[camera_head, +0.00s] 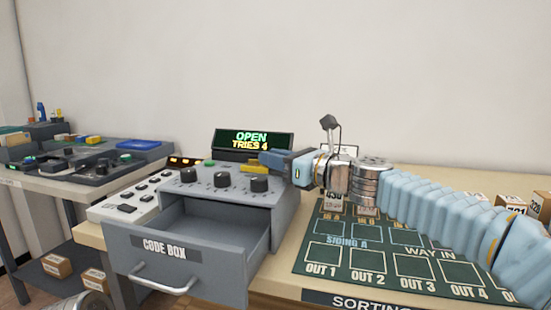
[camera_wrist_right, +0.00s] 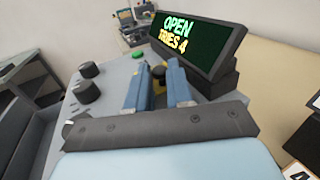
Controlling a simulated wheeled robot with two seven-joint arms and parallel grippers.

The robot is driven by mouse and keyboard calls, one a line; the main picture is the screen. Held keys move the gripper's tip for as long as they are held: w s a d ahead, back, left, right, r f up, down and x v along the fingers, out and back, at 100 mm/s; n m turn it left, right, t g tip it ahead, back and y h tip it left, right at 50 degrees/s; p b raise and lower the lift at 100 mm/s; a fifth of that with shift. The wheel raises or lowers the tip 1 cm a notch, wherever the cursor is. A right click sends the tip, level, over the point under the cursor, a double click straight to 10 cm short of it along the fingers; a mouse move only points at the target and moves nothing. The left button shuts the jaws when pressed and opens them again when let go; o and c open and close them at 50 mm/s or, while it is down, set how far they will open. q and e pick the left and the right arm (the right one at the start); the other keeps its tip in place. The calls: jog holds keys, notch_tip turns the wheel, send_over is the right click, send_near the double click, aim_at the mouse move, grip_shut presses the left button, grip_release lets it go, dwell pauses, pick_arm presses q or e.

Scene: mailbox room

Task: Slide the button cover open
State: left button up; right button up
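The grey code box (camera_head: 283,205) stands on the table with dark knobs on top. A small yellow piece (camera_head: 252,166), seemingly the button cover, lies on its top in front of the display. The yellow piece (camera_wrist_right: 159,84) also shows between my fingers in the wrist view. My right gripper (camera_head: 272,160) reaches in from the right, its blue fingers at this piece. Its fingers (camera_wrist_right: 158,84) stand a small gap apart; whether they press on the yellow piece is unclear. A button under the cover is not clearly visible. My left gripper is out of view.
The display (camera_head: 252,141) reads "OPEN TRIES 4". The code box's drawer (camera_head: 180,262) stands pulled out at the front and looks empty. A green sorting board (camera_head: 385,262) lies to the right with small numbered boxes behind it. A second table with devices stands at left.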

grip_shut()
jog(key=d, duration=0.1)
jog(key=s+d, duration=0.1)
jog(key=d, duration=0.2)
jog(key=shift+s+d, duration=0.2)
jog(key=shift+s, duration=0.05)
jog(key=shift+o, duration=1.5)
grip_release()
jog(key=b+v, duration=0.2)
jog(key=v, duration=1.1)
jog(key=shift+s+d, duration=0.25)
